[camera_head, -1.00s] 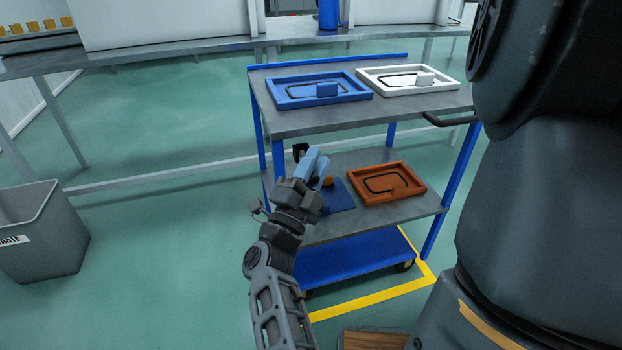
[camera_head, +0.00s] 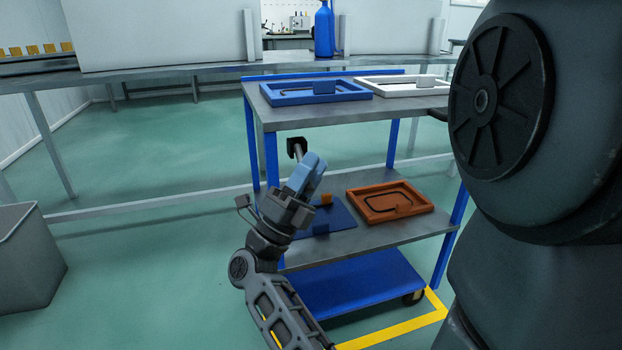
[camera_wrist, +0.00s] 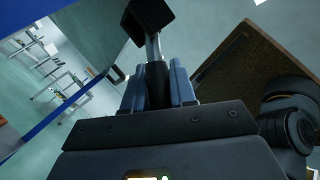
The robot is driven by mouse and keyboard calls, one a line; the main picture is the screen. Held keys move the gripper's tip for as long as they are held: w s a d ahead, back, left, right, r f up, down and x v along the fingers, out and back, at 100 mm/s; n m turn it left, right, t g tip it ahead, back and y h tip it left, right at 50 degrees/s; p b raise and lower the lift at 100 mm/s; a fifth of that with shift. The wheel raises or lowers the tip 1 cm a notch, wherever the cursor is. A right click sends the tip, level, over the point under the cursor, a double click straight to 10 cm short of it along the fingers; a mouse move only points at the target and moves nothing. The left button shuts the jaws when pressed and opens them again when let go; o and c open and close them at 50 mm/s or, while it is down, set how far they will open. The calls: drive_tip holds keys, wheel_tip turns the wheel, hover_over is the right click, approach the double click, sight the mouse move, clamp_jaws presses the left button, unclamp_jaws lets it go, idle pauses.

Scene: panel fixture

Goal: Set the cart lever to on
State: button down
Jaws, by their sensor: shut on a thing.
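The cart lever shows in the wrist view as a black block (camera_wrist: 150,18) with a metal rod (camera_wrist: 153,47) and a dark grip. My gripper (camera_wrist: 159,78) has its two blue fingers closed on either side of the dark grip. In the head view, my gripper (camera_head: 310,168) is in front of the left side of the blue-framed cart (camera_head: 345,235), between its top and middle shelves. The black block and a short length of rod (camera_head: 298,150) show just beyond the fingertips. The grip is hidden there. I see no on or off marking.
The cart's middle shelf holds an orange tray (camera_head: 418,207) and a blue plate (camera_head: 336,219) with an orange piece. Blue (camera_head: 275,98) and white (camera_head: 385,92) trays lie on the top shelf. A grey bin (camera_head: 30,260) stands at the left. The floor between is clear.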

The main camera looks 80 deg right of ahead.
drive_tip(key=shift+f, duration=0.1)
idle(0.3)
drive_tip(key=c, duration=1)
unclamp_jaws()
drive_tip(key=v, duration=0.7)
drive_tip(key=shift+w+a+f, duration=0.15)
drive_tip(key=shift+f, duration=0.1)
